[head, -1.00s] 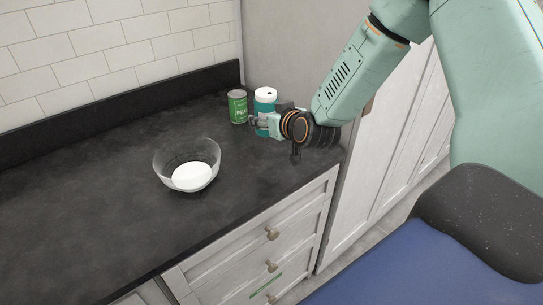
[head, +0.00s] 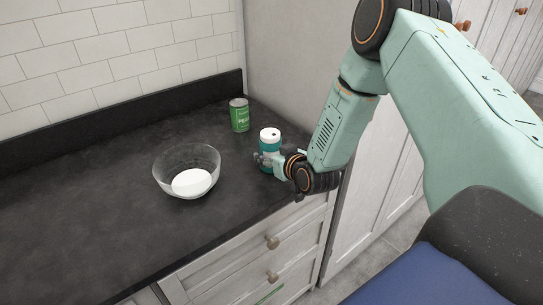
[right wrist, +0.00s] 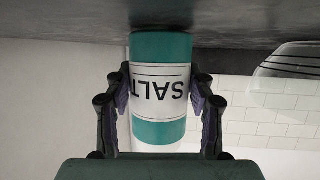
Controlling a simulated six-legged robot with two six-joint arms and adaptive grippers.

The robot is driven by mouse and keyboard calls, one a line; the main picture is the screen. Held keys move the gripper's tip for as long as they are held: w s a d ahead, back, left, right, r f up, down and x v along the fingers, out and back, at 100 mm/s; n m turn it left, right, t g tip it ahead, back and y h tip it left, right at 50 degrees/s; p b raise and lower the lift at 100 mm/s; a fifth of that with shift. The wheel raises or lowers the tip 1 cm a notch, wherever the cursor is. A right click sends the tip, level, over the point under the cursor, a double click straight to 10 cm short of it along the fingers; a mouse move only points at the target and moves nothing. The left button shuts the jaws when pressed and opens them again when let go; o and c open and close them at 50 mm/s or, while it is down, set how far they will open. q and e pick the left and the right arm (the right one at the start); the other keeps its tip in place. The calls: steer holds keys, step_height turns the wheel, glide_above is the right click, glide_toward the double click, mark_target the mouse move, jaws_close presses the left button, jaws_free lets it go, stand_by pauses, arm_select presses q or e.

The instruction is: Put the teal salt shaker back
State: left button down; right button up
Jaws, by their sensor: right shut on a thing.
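The teal salt shaker (head: 269,136) has a white top and is upright near the counter's front right edge. My right gripper (head: 267,159) is shut around its lower part. In the right wrist view the salt shaker (right wrist: 160,88) appears upside down, its SALT label facing the camera, between the two fingers of the right gripper (right wrist: 160,100). Its teal base is at or very close to the dark counter; I cannot tell whether it touches. My left gripper is not in view.
A green can (head: 239,115) stands behind and left of the shaker. A clear glass bowl (head: 160,172) with something white inside stands to the left on the black counter (head: 90,220). White drawers (head: 265,255) are below. The counter's left part is clear.

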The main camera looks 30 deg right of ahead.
steer(key=shift+w+a+f, duration=0.2)
steer(key=shift+w+a, duration=0.05)
steer(key=shift+w, duration=0.2)
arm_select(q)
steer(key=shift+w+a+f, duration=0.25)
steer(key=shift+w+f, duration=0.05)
arm_select(e)
steer(key=shift+s, duration=0.1)
steer(key=o, duration=0.9)
steer(key=shift+s, duration=0.2)
steer(key=shift+o, duration=1.4)
steer(key=shift+s+d, duration=0.1)
steer(key=shift+d, duration=0.1)
steer(key=shift+o, duration=0.5)
steer(key=shift+w+a+f, duration=0.1)
steer(key=shift+w+a, duration=0.05)
steer(key=shift+w, duration=0.15)
steer(key=shift+s+r, duration=0.1)
steer(key=shift+r, duration=0.15)
steer(key=p+v, duration=0.2)
steer(key=v, duration=0.9)
steer(key=shift+s+r+p, duration=0.2)
steer(key=shift+p, duration=0.15)
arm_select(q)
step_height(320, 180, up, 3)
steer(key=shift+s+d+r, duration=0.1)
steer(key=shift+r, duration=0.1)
arm_select(e)
steer(key=shift+s, duration=0.25)
